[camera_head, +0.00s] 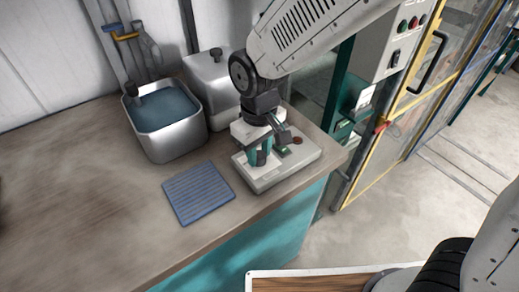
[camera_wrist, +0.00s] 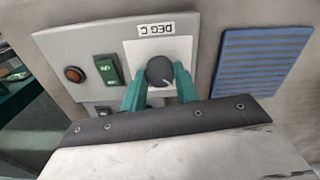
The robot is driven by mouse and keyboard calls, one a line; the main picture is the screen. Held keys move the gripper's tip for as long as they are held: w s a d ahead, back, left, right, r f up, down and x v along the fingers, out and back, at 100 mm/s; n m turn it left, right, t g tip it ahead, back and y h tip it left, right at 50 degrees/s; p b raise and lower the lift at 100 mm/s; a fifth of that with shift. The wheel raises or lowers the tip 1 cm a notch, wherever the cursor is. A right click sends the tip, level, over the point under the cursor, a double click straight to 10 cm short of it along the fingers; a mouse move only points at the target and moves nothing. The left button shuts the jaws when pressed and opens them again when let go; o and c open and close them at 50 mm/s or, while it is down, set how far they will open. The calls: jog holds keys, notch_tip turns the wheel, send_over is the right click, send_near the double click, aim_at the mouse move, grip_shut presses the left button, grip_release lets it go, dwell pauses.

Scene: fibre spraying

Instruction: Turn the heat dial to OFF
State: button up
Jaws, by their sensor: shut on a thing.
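The heat dial (camera_wrist: 160,71) is a dark round knob with a light pointer line, on a white plate marked "DEG C" in the wrist view. The label reads upside down there. My gripper (camera_wrist: 160,84) has its green fingers on either side of the dial, shut on it. The pointer line slants toward the lower right of the wrist picture. Any scale marks or OFF mark are not legible. In the head view my gripper (camera_head: 259,155) reaches down onto the light grey control box (camera_head: 270,180), and the dial is hidden by the fingers.
On the box are a green rocker switch (camera_wrist: 108,71) and a red-brown button (camera_wrist: 75,75). A blue ribbed mat (camera_head: 198,193) lies beside it. A metal basin of liquid (camera_head: 166,142) and a lidded metal container (camera_head: 211,88) stand behind. The bench is clear at left.

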aim_at(260, 154)
jog(key=shift+n, duration=1.2)
jog(key=o, duration=1)
notch_tip(260, 154, up, 8)
jog(key=shift+f, duration=0.1)
